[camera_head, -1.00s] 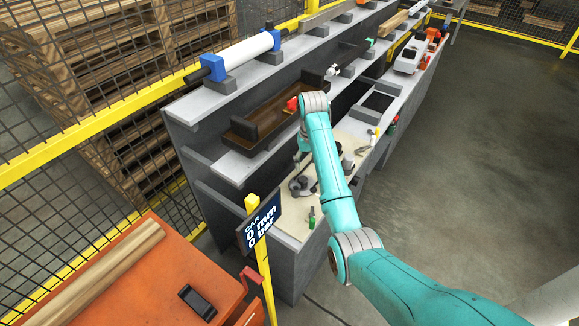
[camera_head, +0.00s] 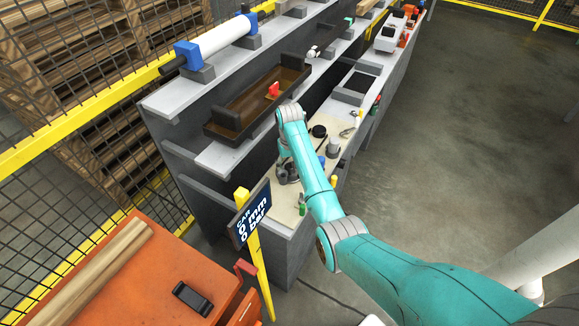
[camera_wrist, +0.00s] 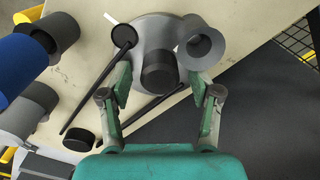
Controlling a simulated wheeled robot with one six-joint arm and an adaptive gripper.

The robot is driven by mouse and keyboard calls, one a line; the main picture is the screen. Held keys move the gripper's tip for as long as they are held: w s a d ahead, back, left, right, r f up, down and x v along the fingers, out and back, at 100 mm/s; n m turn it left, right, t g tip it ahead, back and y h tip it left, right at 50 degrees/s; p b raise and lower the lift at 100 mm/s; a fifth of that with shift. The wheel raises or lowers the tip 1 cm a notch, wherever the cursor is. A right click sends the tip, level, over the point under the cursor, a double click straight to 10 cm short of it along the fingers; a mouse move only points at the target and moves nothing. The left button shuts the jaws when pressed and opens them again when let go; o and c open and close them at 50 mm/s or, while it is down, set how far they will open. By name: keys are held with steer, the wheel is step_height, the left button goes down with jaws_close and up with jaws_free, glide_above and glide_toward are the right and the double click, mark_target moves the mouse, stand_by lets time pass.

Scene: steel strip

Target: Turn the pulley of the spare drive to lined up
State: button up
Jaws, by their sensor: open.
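In the wrist view, a grey round unit (camera_wrist: 150,30), which looks like the spare drive, sits on the pale bench top. A dark cylinder (camera_wrist: 158,72) stands at its near side, and a grey hollow cylinder (camera_wrist: 203,46) is to the right. I cannot tell which part is the pulley. Black rods with a round end (camera_wrist: 122,37) lie close by. My gripper (camera_wrist: 160,78) is open, its fingers to either side of the dark cylinder, with no clear contact. In the head view, the unit (camera_head: 287,174) is partly hidden by my arm.
A blue and grey cylinder (camera_wrist: 25,65) and a small black cap (camera_wrist: 78,140) are at the left of the wrist view. In the head view, a brown trough (camera_head: 255,100) runs behind the bench, and a sign (camera_head: 252,215) on a yellow post stands in front.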

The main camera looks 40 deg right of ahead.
steer(key=shift+f, duration=0.2)
steer(key=c, duration=1.1)
steer(key=shift+c, duration=0.2)
